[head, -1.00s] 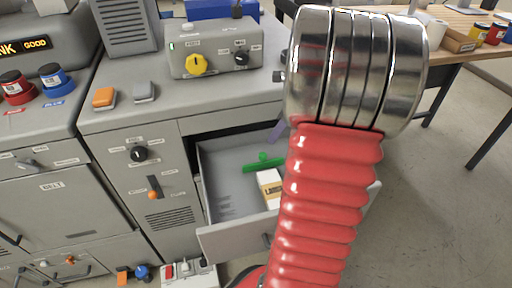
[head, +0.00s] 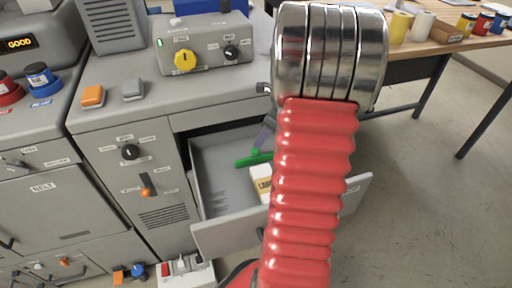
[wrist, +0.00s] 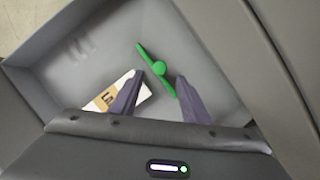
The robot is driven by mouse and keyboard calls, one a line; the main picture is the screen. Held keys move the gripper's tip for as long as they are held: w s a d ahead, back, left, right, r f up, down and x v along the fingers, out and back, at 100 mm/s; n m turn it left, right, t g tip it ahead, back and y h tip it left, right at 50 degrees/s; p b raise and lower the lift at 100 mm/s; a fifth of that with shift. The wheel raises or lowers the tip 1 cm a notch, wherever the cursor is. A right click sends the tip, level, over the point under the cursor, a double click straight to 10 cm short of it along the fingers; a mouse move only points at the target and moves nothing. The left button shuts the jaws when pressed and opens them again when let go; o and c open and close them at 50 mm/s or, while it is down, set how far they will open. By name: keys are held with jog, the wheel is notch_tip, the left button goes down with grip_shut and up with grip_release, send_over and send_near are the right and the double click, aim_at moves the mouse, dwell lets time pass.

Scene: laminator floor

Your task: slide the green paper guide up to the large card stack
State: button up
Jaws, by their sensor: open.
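The green paper guide (head: 254,158) lies in the open grey drawer (head: 213,207); it also shows in the wrist view (wrist: 156,68) as a bar with a round knob. The large card stack (head: 262,184), white with a tan label, lies in the drawer near the guide, with a gap between them. In the wrist view the stack (wrist: 104,100) is partly hidden by a finger. My gripper (wrist: 156,86) is open and empty over the drawer, its fingertips on either side of the guide's lower part. I cannot tell whether they touch it. In the head view my arm hides part of the drawer.
The grey machine cabinet (head: 150,205) stands left of the drawer, with a control box (head: 205,50) on top. A wooden table (head: 455,40) with several rolls and jars stands at the back right. The floor (head: 430,220) at the right is clear.

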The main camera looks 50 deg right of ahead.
aim_at(255, 149)
jog(key=x, duration=0.7)
jog(key=shift+w+f, duration=0.1)
jog(key=shift+f, duration=0.1)
jog(key=shift+c, duration=0.4)
grip_shut()
